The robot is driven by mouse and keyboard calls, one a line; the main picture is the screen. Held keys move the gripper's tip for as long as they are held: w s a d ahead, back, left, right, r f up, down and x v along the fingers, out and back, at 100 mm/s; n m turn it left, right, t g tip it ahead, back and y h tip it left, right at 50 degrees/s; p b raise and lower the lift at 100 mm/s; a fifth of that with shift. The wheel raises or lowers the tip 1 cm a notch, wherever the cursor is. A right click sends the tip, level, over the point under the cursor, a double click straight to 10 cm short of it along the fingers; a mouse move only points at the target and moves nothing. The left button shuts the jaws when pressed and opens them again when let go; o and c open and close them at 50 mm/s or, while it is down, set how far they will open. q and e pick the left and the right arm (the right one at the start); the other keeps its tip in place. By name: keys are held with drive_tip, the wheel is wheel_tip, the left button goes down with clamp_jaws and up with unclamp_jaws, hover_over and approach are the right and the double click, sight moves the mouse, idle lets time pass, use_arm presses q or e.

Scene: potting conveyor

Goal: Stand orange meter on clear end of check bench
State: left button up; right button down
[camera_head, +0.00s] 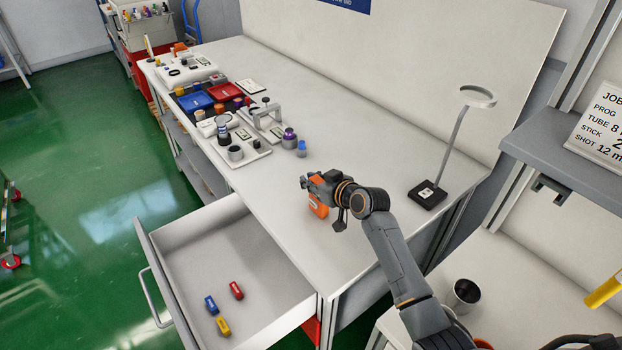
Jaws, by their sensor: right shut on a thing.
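The orange meter (317,207) is in my right gripper (318,194), which is shut on it. The gripper and wrist cover most of the meter; its orange lower part shows. The meter is over the clear near part of the white check bench (290,225), close to the bench's front edge. I cannot tell whether its base touches the bench top. My left gripper is not in view.
Small parts, a red tray (226,92) and a blue tray (194,103) crowd the bench's far end. A lamp with a black base (427,195) stands right of my gripper. An open drawer (190,235) juts out, holding blue, red and yellow pieces.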

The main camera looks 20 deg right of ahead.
drive_tip(key=shift+f, duration=0.1)
drive_tip(key=c, duration=1.1)
unclamp_jaws()
drive_tip(key=b+v, duration=0.1)
drive_tip(key=v, duration=1.1)
drive_tip(key=shift+r, duration=0.2)
